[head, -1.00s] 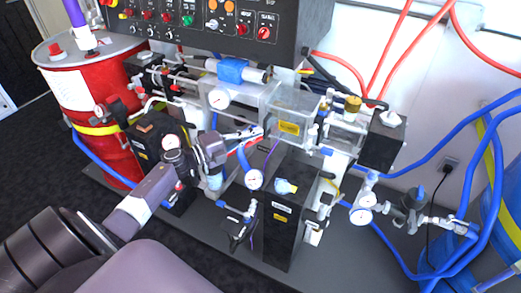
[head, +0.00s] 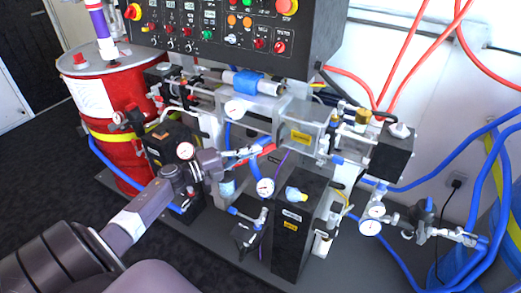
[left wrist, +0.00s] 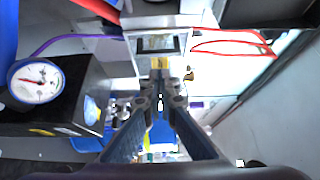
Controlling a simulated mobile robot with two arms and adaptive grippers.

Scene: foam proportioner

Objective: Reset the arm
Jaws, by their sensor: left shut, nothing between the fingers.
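My left arm comes in from the lower left of the head view. My left gripper (head: 250,152) is in front of the foam proportioner machine (head: 305,112), among its valves and gauges. It is shut with nothing between the fingers. In the left wrist view the closed fingers (left wrist: 160,85) point at a pale block with a yellow label (left wrist: 155,62). I cannot tell whether the fingertips touch it. My right gripper is in neither view.
A red drum (head: 112,110) stands at the left. A control panel (head: 225,25) with buttons is above the machine. Gauges (head: 265,187) and a black box (head: 300,225) are close to the gripper. Blue hoses (head: 455,165) run at the right. Dark floor is open at the lower left.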

